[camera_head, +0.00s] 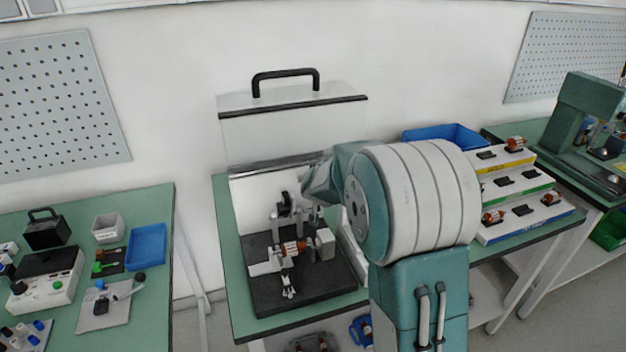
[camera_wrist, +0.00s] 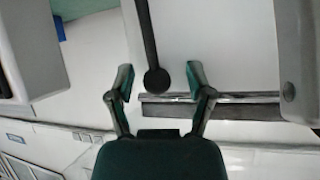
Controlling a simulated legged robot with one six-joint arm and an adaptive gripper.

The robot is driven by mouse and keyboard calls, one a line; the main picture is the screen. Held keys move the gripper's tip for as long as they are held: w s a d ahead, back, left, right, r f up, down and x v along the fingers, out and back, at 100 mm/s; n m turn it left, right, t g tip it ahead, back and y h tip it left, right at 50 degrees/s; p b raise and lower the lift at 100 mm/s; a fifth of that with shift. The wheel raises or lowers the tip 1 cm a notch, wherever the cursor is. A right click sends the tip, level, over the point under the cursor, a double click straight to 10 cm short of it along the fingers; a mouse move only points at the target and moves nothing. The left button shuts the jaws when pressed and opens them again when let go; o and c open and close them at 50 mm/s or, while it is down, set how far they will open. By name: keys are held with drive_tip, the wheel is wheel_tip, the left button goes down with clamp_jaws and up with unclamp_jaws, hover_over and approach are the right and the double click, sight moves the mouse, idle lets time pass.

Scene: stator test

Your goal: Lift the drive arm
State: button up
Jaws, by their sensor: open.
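In the wrist view, a black rod with a round knob end (camera_wrist: 156,78), which looks like the drive arm, reaches down between the two fingers of my gripper (camera_wrist: 160,82). The fingers are open, one on each side of the knob, with a visible gap to both. How far the knob is from them in depth I cannot tell. In the head view, the test station (camera_head: 262,292) has a dark base with a copper-red stator (camera_head: 292,247) on it. My arm hides part of the station's right side, and I cannot make out the drive arm clearly there.
A raised clear cover with a black handle (camera_head: 285,76) stands behind the station. A stepped rack (camera_head: 520,190) with several parts and a blue bin (camera_head: 445,135) are to the right. A left bench (camera_head: 150,320) holds a blue tray (camera_head: 147,246) and small devices.

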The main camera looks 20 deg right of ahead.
drive_tip(key=v, duration=1.1)
drive_tip(key=shift+s+a, duration=0.2)
drive_tip(key=shift+s, duration=0.2)
drive_tip(key=shift+r, duration=0.1)
drive_tip(key=s+a+r+n+g+y, duration=0.1)
drive_tip(key=s+a+r+n+y, duration=0.1)
drive_tip(key=s+a, duration=0.35)
drive_tip(key=s+a+r+n+g+y, duration=0.1)
drive_tip(key=s+a+r+y, duration=0.15)
drive_tip(key=s, duration=0.55)
drive_tip(key=s+d+f+g+h, duration=0.1)
drive_tip(key=s+g, duration=0.1)
drive_tip(key=s, duration=0.6)
drive_tip(key=s+d+f+g+h, duration=0.1)
drive_tip(key=s, duration=0.7)
drive_tip(key=shift+s+f+g, duration=0.2)
drive_tip(key=shift+f+g, duration=0.15)
drive_tip(key=shift+g, duration=0.05)
